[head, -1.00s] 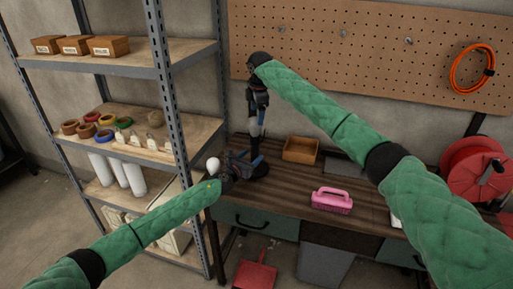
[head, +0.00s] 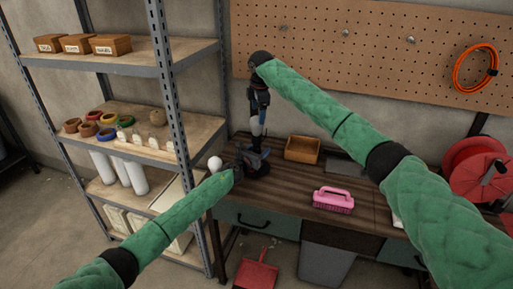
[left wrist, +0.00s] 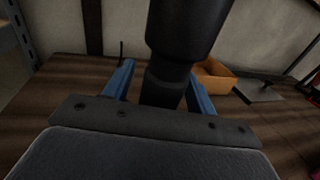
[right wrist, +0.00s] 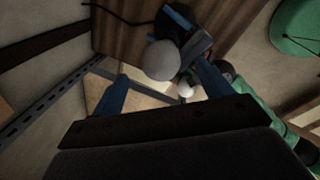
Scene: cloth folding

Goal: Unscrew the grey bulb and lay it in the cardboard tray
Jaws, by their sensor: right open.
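The grey bulb (head: 257,126) sits upright on a black post (left wrist: 165,88) at the left part of the workbench. My right gripper (head: 258,112) is open and points down just above it. In the right wrist view the grey bulb (right wrist: 162,60) shows beyond and between the fingertips, apart from them. My left gripper (head: 259,158) is low at the post. In the left wrist view its blue fingers stand on either side of the post, with a gap at the left finger, so it looks open. The cardboard tray (head: 301,149) looks empty and lies right of the post.
A white bulb (head: 215,163) is left of the post, close beside my left forearm. A pink brush (head: 333,199) lies on the bench (head: 285,190). A metal shelf rack (head: 170,85) stands close on the left. A red reel (head: 476,170) is at the right.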

